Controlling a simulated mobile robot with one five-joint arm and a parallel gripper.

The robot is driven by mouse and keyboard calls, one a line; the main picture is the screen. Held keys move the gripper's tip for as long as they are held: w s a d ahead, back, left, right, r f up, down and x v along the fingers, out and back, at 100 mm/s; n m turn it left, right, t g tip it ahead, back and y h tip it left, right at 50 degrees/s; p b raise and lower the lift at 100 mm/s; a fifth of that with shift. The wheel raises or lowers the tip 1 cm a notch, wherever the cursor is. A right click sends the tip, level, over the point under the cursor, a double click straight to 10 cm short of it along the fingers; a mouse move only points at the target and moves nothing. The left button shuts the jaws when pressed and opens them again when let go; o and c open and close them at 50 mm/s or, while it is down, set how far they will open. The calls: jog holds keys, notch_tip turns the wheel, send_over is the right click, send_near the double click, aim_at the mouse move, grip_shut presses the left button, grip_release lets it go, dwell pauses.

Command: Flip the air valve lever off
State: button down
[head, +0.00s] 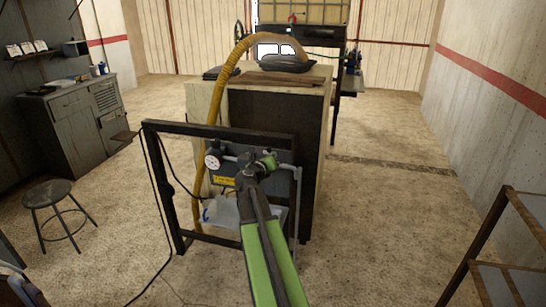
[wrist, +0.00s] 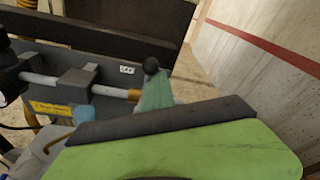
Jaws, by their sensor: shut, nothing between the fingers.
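The air valve sits on a grey pipe on the dark panel of a low black frame. In the wrist view, a brass fitting (wrist: 133,95) ends the pipe, and beside it a pale green lever (wrist: 155,92) with a black ball knob (wrist: 151,66) points up. In the head view, the green lever (head: 267,160) shows at the panel's upper right. My gripper (head: 247,169) is shut and empty, close to the left of the lever. In the wrist view, my green and black gripper body fills the lower part and hides the valve's lower side. Contact cannot be told.
A round white gauge (head: 212,161) is on the pipe to the left. The black frame's post (head: 163,190) and a yellow hose (head: 217,90) stand nearby. A wooden cabinet (head: 325,115) is behind. A shelf rack (head: 490,240) is at right, with open floor between.

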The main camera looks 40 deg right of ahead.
jog(key=shift+w+a, duration=0.1)
jog(key=shift+w, duration=0.1)
notch_tip(320, 180, down, 3)
jog(key=s+d+b, duration=0.2)
jog(key=b, duration=0.1)
jog(key=p+v, duration=0.1)
jog(key=v, duration=0.9)
jog(key=shift+s+r+p, duration=0.15)
jog(key=shift+s+p, duration=0.05)
jog(key=shift+p, duration=0.15)
jog(key=shift+d, duration=0.1)
